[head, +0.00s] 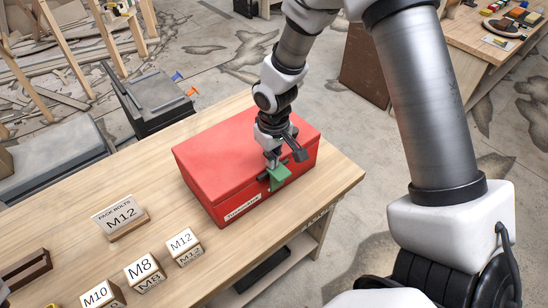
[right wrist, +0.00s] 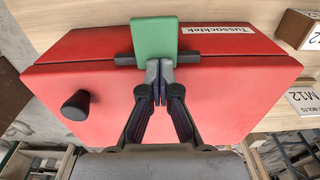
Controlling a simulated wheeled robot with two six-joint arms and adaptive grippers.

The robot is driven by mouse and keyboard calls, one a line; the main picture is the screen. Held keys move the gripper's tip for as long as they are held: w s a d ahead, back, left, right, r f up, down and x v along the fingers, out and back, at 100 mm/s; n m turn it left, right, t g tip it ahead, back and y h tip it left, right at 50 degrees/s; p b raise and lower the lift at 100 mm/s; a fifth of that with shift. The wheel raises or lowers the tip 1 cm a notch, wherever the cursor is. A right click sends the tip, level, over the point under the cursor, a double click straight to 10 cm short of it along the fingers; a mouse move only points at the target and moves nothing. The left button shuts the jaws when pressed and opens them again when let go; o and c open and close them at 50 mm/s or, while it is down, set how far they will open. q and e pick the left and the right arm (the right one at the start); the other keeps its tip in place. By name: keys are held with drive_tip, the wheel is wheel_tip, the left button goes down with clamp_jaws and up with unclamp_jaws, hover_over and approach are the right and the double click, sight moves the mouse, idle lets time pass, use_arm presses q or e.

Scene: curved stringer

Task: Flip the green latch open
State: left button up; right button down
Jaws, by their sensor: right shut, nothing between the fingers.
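The red toolbox (head: 235,160) sits on the wooden workbench with its lid down. The green latch (head: 281,178) is on its front side and sticks out from a dark hinge bar. In the right wrist view the latch (right wrist: 154,38) is a flat green plate at the top middle. My right gripper (head: 272,160) is shut and empty, right at the latch. In the right wrist view its fingertips (right wrist: 159,72) overlap the latch's lower edge; I cannot tell whether they touch it. My left gripper is not in view.
Labelled blocks, such as the M12 sign (head: 119,216) and M8 box (head: 144,271), stand on the workbench (head: 75,195) left of the toolbox. A dark knob (right wrist: 75,105) sticks out of the red box. The bench's right edge is close to the toolbox.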

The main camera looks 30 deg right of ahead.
drive_tip(key=shift+w, duration=0.3)
drive_tip(key=shift+w+f, duration=0.1)
drive_tip(key=shift+w, duration=0.1)
